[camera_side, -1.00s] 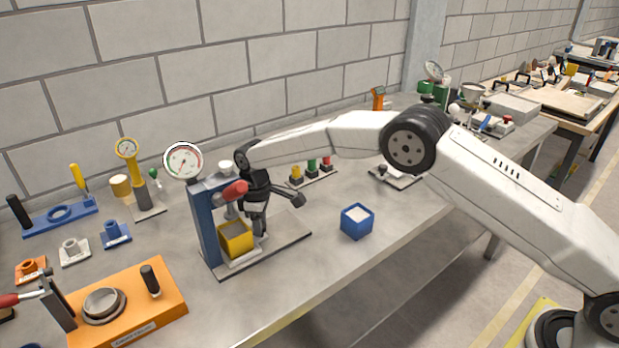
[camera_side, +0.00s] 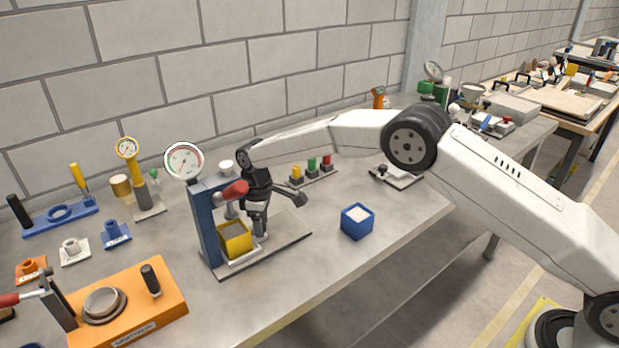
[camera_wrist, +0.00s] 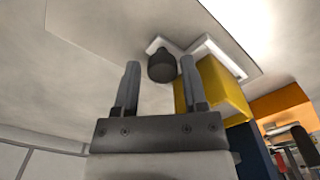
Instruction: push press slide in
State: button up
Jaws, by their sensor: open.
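The press has a blue upright frame (camera_side: 206,228), a round dial gauge (camera_side: 184,161) and a red-gripped lever (camera_side: 235,190). A yellow box (camera_side: 235,239) sits under its head on a pale slide (camera_side: 245,254); the box also shows in the wrist view (camera_wrist: 218,92). A dark knob (camera_wrist: 161,66) stands on the slide's near end in the wrist view. My gripper (camera_wrist: 159,68) is open, with one finger on each side of the knob and a gap visible at each side. In the side view my gripper (camera_side: 259,224) is low beside the yellow box.
A blue cube with a pale top (camera_side: 357,221) stands on the bench to the right. An orange fixture (camera_side: 130,305) is at front left. A button strip (camera_side: 311,171) lies behind my gripper. The bench between press and blue cube is clear.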

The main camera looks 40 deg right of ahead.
jog(key=d, duration=1.1)
notch_tip(320, 180, up, 8)
jog(key=s+d+m+t, duration=0.1)
jog(key=s+m, duration=0.3)
jog(key=s, duration=0.9)
jog(key=s+d+m+t, duration=0.1)
jog(key=s+d+m, duration=0.2)
jog(key=s, duration=1)
jog(key=shift+d+m, duration=0.4)
jog(key=shift+d, duration=0.05)
jog(key=shift+o, duration=1.5)
jog(key=shift+w, duration=0.1)
jog(key=w+a+n+y, duration=0.1)
jog(key=w+n, duration=0.3)
jog(key=w, duration=0.7)
jog(key=w+a+n+t+y, duration=0.1)
jog(key=w+n+y, duration=0.1)
jog(key=w, duration=1)
jog(key=shift+w+a+f+n, duration=0.15)
jog(key=shift+a+f+n, duration=0.2)
jog(key=shift+n, duration=0.55)
